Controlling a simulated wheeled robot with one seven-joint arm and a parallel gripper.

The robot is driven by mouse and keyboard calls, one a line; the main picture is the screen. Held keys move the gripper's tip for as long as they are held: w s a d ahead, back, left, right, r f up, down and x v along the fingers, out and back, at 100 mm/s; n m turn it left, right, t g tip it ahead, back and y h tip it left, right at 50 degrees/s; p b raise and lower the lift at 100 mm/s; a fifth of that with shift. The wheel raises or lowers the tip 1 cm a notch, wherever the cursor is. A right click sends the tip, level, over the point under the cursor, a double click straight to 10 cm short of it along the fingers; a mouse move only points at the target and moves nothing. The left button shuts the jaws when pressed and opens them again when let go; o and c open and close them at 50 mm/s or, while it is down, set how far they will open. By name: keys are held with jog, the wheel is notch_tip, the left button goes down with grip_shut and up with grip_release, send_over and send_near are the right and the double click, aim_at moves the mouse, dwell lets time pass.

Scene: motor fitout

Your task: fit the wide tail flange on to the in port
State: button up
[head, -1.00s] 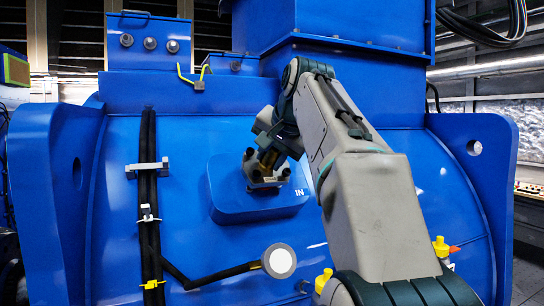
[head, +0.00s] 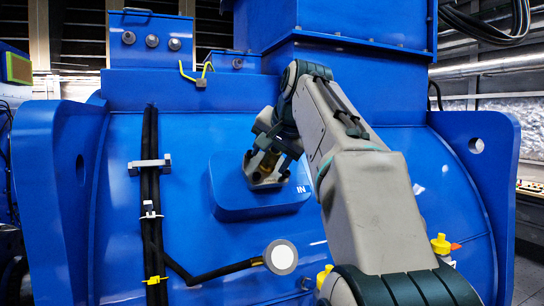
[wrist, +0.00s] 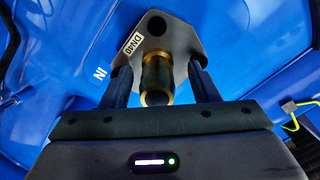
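The wide tail flange (wrist: 181,45) is a grey plate with a DN40 label and a brass pipe stub (wrist: 157,78). In the wrist view my gripper (wrist: 160,88) has one finger on each side of the stub, shut on the flange by its plate edges. In the head view the flange (head: 268,184) is at the raised blue pad (head: 232,200) marked IN, with my gripper (head: 263,160) over it. The flange and gripper hide the in port. I cannot tell whether the plate touches the pad.
Black cables (head: 150,190) run down the casing left of the pad. A hose with a round pale end (head: 281,257) lies below it. Yellow-capped fittings (head: 440,246) are at lower right. A blue box (head: 345,30) overhangs above. My arm covers the area right of the pad.

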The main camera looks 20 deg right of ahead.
jog(key=shift+w+f, duration=0.1)
jog(key=shift+f, duration=0.2)
jog(key=v, duration=1.4)
jog(key=shift+r, duration=0.25)
jog(key=shift+d, duration=0.1)
